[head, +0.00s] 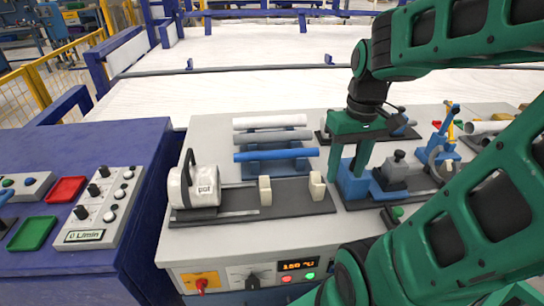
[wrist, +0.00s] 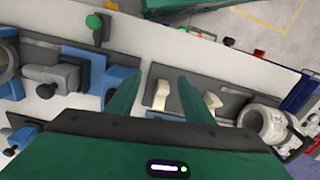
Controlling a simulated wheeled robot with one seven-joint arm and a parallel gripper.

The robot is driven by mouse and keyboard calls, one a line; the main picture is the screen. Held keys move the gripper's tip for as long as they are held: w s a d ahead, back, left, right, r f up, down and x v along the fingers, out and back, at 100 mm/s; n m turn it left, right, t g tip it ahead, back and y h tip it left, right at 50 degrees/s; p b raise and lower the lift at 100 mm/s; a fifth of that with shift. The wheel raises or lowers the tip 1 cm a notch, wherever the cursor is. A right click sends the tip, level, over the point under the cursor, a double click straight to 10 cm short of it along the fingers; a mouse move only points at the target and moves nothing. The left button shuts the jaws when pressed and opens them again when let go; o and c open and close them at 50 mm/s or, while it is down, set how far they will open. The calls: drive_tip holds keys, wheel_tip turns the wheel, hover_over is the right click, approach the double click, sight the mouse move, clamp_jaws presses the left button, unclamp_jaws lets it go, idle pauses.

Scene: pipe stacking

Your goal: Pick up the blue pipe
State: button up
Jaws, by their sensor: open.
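The blue pipe (head: 276,155) lies level on a blue rack on the grey workbench in the head view, in front of a grey pipe (head: 272,136) and a white pipe (head: 270,122). My gripper (head: 348,172) points down to the right of the blue pipe's right end, apart from it. Its green fingers are spread and empty. In the wrist view, my gripper (wrist: 158,88) shows two fingers with a gap between them over the bench. I do not see the blue pipe in the wrist view.
A white cylindrical machine (head: 194,186) with two cream blocks (head: 316,185) on a dark plate stands in front of the rack. Blue and grey vise-like fixtures (head: 396,172) stand close right of my gripper. A blue table (head: 60,160) with a button panel is at left.

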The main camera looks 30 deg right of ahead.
drive_tip(key=w+n+t+y, duration=0.1)
drive_tip(key=w+n+y, duration=0.1)
drive_tip(key=w+n, duration=1.35)
drive_tip(key=y, duration=0.2)
approach(277, 155)
drive_tip(key=shift+n+t, duration=0.3)
drive_tip(key=shift+n, duration=0.25)
drive_tip(key=x, duration=0.5)
drive_tip(key=d+x, duration=0.1)
drive_tip(key=x, duration=0.2)
drive_tip(key=shift+w+a+f, duration=0.1)
drive_tip(key=shift+w+f, duration=0.3)
drive_tip(key=shift+w, duration=0.05)
drive_tip(key=shift+c, duration=0.4)
drive_tip(key=c, duration=1.1)
